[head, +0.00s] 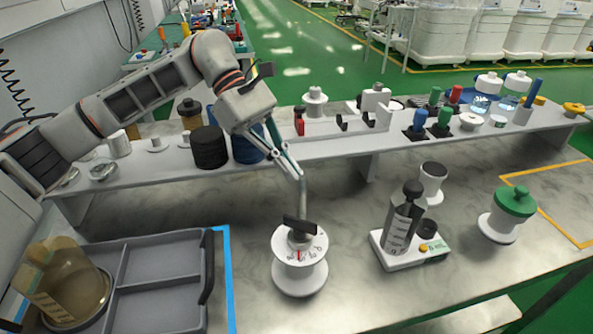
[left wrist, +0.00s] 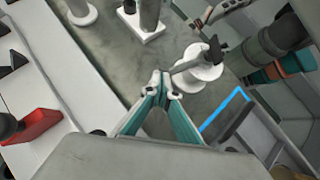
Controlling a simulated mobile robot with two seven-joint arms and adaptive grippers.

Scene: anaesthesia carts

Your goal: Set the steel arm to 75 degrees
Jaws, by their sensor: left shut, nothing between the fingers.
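The steel arm (head: 301,203) is a short grey bar rising from a white spool-shaped stand (head: 299,277) with a numbered dial and a red mark near its top. A black crosspiece (head: 299,226) sits where the bar meets the stand. The angle reading is too small to tell. My left gripper (head: 298,174) is shut and empty, its fingertips at the bar's free end; I cannot tell whether they touch. In the left wrist view, my shut fingertips (left wrist: 164,92) are beside the end of the steel arm (left wrist: 188,64), with the stand (left wrist: 199,73) beyond. My right gripper is not in view.
A grey tray (head: 160,285) with a brown jar (head: 62,277) is at left. A white device with a grey bottle (head: 401,228) and a green-lidded spool (head: 508,214) stand right. A raised shelf (head: 335,147) carrying several items runs behind. Bench is clear between stand and device.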

